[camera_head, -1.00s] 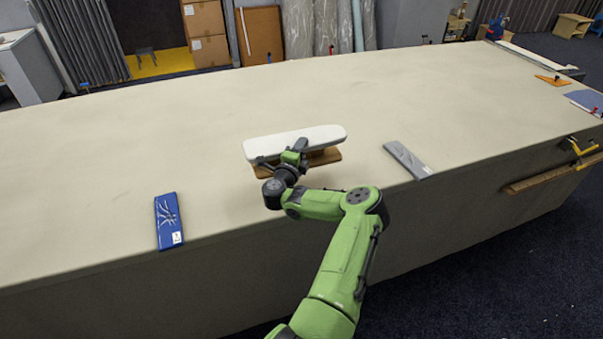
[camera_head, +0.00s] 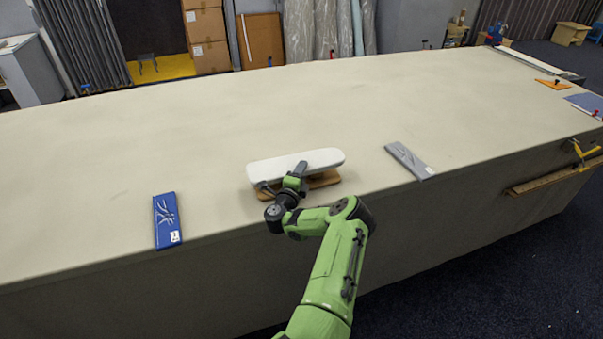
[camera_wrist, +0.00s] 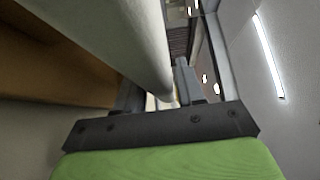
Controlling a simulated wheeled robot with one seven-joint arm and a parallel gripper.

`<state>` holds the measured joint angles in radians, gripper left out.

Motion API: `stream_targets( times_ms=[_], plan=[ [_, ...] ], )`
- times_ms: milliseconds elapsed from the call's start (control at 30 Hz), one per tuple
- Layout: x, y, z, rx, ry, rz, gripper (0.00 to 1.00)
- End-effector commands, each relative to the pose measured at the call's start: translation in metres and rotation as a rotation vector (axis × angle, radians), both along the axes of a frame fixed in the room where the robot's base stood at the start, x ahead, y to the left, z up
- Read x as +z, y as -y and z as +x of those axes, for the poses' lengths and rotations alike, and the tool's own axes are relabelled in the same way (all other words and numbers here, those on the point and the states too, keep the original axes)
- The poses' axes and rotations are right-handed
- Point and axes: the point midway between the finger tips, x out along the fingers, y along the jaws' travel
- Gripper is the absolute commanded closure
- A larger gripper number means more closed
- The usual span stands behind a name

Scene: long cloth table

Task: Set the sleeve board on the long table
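The sleeve board (camera_head: 297,167) has a long white padded top over a brown wooden base (camera_head: 322,180). It is upright and level, near the front edge of the long table (camera_head: 240,110). I cannot tell whether its base touches the cloth or hangs just above it. My gripper (camera_head: 300,171) is at the front side of the white top, with its fingers about the top's edge. In the wrist view the white top (camera_wrist: 125,40) runs down between the two fingers of my gripper (camera_wrist: 158,90). The fingertips' contact is partly hidden.
A blue flat packet (camera_head: 167,221) lies left of the board near the front edge. A grey flat packet (camera_head: 409,161) lies to the right. The cloth behind the board is clear. A yellow clamp (camera_head: 583,150) and wooden rail (camera_head: 555,180) are at the table's right side.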

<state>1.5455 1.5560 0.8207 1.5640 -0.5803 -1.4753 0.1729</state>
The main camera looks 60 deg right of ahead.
Motion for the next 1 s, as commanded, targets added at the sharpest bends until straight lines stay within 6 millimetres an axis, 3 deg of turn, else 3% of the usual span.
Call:
stream_targets(
  times_ms=[100, 433, 567, 800, 1000],
  plan=[
    [0.001, 0.000, 0.000, 0.000, 0.000, 0.000, 0.44],
    [0.003, -0.004, 0.001, 0.003, 0.000, -0.001, 0.44],
    [0.003, -0.029, -0.001, 0.008, -0.004, -0.001, 0.44],
    [0.001, -0.092, -0.009, 0.007, -0.003, 0.001, 0.44],
    [0.002, -0.118, -0.013, 0.002, 0.000, 0.000, 0.44]
  ],
)
